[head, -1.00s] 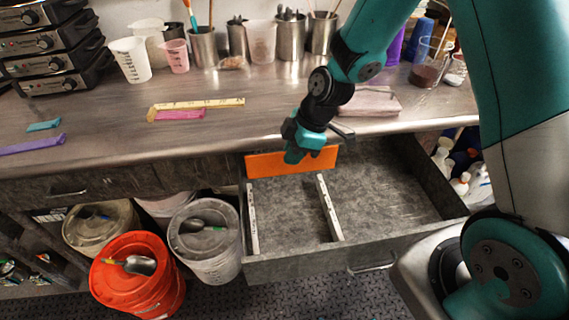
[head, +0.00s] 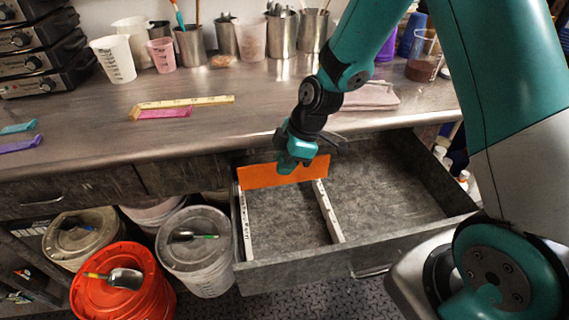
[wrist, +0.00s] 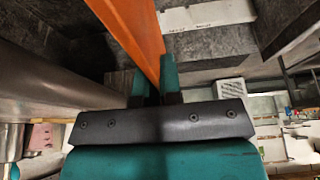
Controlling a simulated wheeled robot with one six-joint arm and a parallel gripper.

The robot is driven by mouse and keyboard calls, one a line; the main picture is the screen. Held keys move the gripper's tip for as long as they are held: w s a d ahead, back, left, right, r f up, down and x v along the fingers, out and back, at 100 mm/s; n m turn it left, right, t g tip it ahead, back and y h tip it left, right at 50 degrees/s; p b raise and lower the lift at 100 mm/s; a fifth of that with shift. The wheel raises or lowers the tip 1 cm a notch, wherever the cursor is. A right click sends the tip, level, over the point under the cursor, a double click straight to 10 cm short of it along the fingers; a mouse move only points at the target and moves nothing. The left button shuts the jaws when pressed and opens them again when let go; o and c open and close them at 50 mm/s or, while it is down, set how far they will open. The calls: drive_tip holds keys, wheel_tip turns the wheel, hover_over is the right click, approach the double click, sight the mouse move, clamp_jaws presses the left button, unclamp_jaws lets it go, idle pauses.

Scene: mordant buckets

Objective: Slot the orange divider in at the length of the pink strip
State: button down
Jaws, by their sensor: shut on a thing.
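My gripper (head: 291,165) is shut on the orange divider (head: 262,176), gripping it along its upper edge. The divider stands upright, spanning crosswise over the back part of the open drawer (head: 300,262), above or between two white slotted rails (head: 329,214). I cannot tell whether its lower edge is in any slot. In the wrist view the orange divider (wrist: 132,28) runs up and away from between the fingertips. The pink strip (head: 165,113) lies on the counter along a yellow folding ruler (head: 190,102), left of the drawer.
A teal strip (head: 18,128) and a purple strip (head: 20,145) lie at the counter's left edge. Cups and metal canisters line the back. A folded cloth (head: 370,97) lies behind my gripper. Lidded buckets, one orange (head: 122,285), stand on the floor left of the drawer.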

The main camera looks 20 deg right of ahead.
sight(285, 181)
drive_tip(key=shift+f+b, duration=2.2)
drive_tip(key=shift+f, duration=0.7)
drive_tip(key=shift+f+b, duration=2.4)
drive_tip(key=shift+f, duration=0.65)
drive_tip(key=c, duration=1.2)
unclamp_jaws()
drive_tip(key=shift+r, duration=0.1)
drive_tip(key=p+v, duration=0.2)
drive_tip(key=v, duration=1.5)
drive_tip(key=shift+r, duration=0.15)
